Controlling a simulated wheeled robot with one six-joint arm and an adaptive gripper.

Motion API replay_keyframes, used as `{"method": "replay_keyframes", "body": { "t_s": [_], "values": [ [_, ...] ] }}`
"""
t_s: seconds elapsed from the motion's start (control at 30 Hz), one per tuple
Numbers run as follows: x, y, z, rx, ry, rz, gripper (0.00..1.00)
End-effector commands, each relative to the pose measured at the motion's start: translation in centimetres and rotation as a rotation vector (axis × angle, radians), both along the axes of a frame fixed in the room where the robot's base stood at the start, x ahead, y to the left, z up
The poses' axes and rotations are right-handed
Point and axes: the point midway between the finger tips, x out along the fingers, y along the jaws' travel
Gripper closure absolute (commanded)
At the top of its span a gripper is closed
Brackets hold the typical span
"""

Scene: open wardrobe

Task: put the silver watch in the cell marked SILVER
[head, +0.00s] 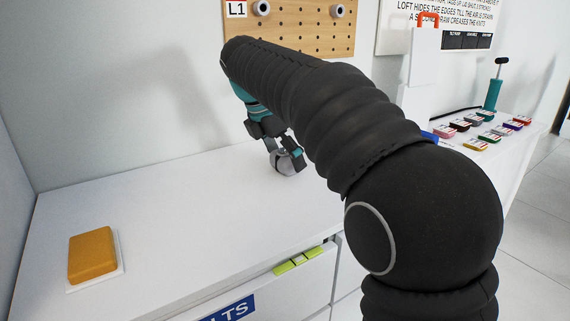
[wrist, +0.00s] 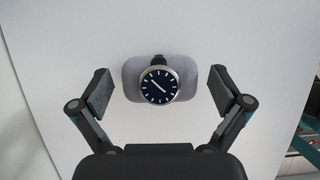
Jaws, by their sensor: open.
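The silver watch (wrist: 158,85) has a round dark face with light marks and a silver rim. In the wrist view it rests on a grey cushion (wrist: 190,77) on the white surface. My gripper (wrist: 160,92) is open, with one finger on each side of the cushion and a gap on both sides. In the head view my gripper (head: 283,150) is low over the white top, and the grey cushion (head: 284,162) shows partly behind its fingers. My arm hides part of the surface there. I cannot see a cell marked SILVER.
An orange block (head: 92,254) lies on a white plate at the left of the white top (head: 190,220). A drawer (head: 285,285) is below the front edge. A pegboard (head: 300,35) is on the back wall. Several coloured items (head: 489,138) lie at the right.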

Motion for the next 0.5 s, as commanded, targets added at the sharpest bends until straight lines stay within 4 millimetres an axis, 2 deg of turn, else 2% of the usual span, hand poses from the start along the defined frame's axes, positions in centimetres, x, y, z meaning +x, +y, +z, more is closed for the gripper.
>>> {"method": "replay_keyframes", "body": {
  "t_s": [0.17, 0.4, 0.5],
  "values": [
    [0.01, 0.01, 0.05, 0.001, -0.001, 0.0, 0.0],
    [0.0, 0.01, 0.05, 0.001, -0.001, 0.0, 0.59],
    [0.0, 0.02, 0.07, 0.001, -0.001, 0.0, 0.65]
  ]
}}
